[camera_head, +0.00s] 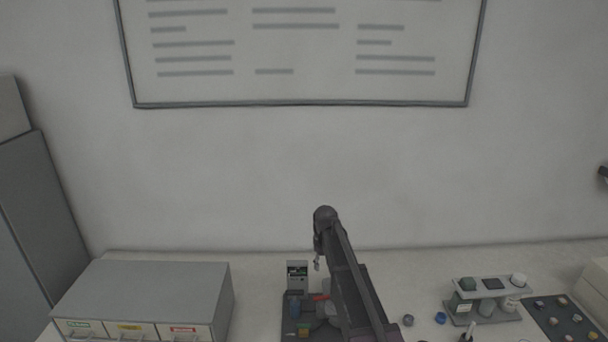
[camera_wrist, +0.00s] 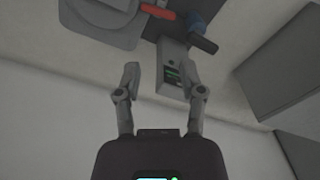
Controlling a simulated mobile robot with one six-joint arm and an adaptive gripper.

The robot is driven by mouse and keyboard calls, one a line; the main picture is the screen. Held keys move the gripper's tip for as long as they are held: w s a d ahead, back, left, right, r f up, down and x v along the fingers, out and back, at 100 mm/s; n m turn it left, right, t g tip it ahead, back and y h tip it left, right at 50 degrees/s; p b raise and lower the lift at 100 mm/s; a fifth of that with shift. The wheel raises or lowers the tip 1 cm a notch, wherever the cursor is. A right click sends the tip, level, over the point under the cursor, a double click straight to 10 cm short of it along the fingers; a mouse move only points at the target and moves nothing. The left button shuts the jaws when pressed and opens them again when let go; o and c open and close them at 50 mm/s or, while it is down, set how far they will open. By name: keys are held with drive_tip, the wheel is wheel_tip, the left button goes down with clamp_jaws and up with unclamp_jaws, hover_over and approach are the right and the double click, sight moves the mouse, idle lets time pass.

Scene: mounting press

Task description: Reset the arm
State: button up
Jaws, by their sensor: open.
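My gripper shows in the wrist view (camera_wrist: 160,82) with its two fingers spread apart and nothing between them. Beyond the fingers is a grey control box (camera_wrist: 173,65) with a small green display. In the head view my dark arm reaches up and forward over the bench, and the gripper is mostly hidden at its far end. The mounting press (camera_head: 296,318), on a dark base, stands partly behind my arm. The control box (camera_head: 298,272) stands at its back left. A red handle (camera_wrist: 158,11) and a blue part (camera_wrist: 196,21) of the press also show in the wrist view.
A grey drawer cabinet (camera_head: 150,290) with coloured labels stands at the left of the bench. At the right are a rack with bottles (camera_head: 480,292), small round pieces (camera_head: 440,318) and a dark mat with several pieces (camera_head: 548,304). A whiteboard (camera_head: 300,104) hangs on the wall.

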drive_tip(key=s+d+f+m+b, duration=0.2)
drive_tip(key=s+d+f+b, duration=0.1)
drive_tip(key=s, duration=0.6)
drive_tip(key=s+d+f+m+b, duration=0.2)
drive_tip(key=s+d+f+b, duration=0.1)
drive_tip(key=s, duration=0.6)
drive_tip(key=s+d+f+m+b, duration=0.1)
drive_tip(key=s+d+f+b, duration=0.1)
drive_tip(key=s, duration=0.7)
wheel_tip(320, 180, down, 2)
drive_tip(key=shift+d+m+b, duration=0.4)
drive_tip(key=shift+b, duration=0.45)
drive_tip(key=shift+f, duration=0.1)
